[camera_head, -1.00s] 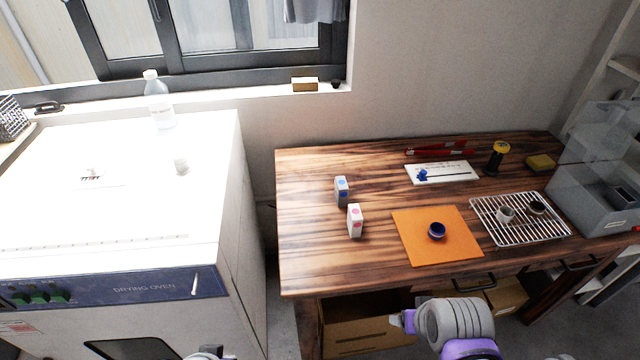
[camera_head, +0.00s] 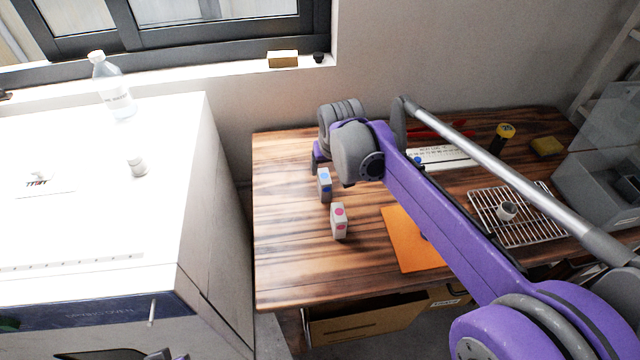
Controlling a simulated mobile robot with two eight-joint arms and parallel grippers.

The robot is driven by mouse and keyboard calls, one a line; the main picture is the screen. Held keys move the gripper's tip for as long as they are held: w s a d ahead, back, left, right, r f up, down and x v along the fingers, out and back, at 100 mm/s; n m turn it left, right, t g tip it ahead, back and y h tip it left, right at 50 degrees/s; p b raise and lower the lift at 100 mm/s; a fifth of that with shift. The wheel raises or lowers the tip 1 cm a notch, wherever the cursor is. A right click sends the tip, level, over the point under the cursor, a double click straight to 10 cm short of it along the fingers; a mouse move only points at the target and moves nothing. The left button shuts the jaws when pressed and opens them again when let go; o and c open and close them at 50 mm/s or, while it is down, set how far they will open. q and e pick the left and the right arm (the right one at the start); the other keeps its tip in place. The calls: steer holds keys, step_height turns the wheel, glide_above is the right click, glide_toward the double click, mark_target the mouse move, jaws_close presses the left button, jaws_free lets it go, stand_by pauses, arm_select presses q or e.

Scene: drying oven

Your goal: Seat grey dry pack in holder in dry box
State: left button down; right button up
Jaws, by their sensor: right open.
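The grey dry pack (camera_head: 325,186), a small upright box with blue dots, stands on the wooden table's left part. The dry box (camera_head: 600,195), grey with a clear raised lid, is at the right edge. A dark shape inside it (camera_head: 626,187) may be the holder; its details are too small to tell. My right gripper (camera_head: 316,160) is open, just above and behind the grey pack, with its fingers partly hidden by my wrist. I cannot tell whether it touches the pack.
A white pack with pink dots (camera_head: 339,222) stands just in front of the grey one. My right arm covers part of the orange mat (camera_head: 400,245) and the table's middle. A wire rack (camera_head: 535,232) with a small cup lies left of the dry box. The drying oven (camera_head: 215,200) is at left.

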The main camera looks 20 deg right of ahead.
mark_target(325, 176)
steer(key=b+x, duration=0.1)
steer(key=x, duration=0.6)
steer(key=shift+w+a+f, duration=0.15)
steer(key=shift+w, duration=0.15)
jaws_close()
